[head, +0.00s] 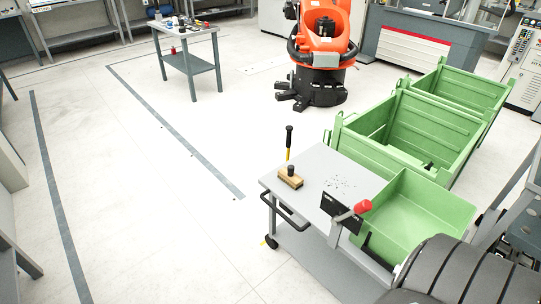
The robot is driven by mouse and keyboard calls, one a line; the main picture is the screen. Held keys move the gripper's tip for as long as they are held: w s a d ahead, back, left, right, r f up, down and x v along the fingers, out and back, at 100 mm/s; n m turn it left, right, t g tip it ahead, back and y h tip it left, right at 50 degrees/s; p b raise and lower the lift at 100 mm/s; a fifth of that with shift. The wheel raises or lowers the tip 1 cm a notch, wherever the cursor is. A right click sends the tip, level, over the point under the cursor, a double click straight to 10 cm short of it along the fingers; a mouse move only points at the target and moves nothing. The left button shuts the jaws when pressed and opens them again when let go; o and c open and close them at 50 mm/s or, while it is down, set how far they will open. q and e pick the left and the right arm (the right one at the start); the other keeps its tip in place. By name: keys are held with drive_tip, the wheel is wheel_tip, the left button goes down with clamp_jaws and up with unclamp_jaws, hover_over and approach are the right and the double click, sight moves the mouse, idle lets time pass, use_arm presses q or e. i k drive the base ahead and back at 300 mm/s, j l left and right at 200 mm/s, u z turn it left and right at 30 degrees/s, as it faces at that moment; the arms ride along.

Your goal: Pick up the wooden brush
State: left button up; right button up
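The wooden brush (290,180) is a small tan block with a short dark knob on top. Neither of my grippers is in view, so nothing of mine is seen near the brush.
A tool with a black and yellow handle (289,140) stands upright behind the brush. Dark specks (340,184) lie on the cart. A black plate (336,211), a red knob (363,206) and a green bin (430,205) are at the cart's right. The floor left is clear.

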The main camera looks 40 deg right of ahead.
sight(286, 175)
drive_tip(key=i+z, duration=0.45)
drive_tip(key=i+j+z, duration=0.2)
drive_tip(key=z, duration=0.2)
drive_tip(key=i+j+z, duration=0.75)
drive_tip(key=z, duration=0.15)
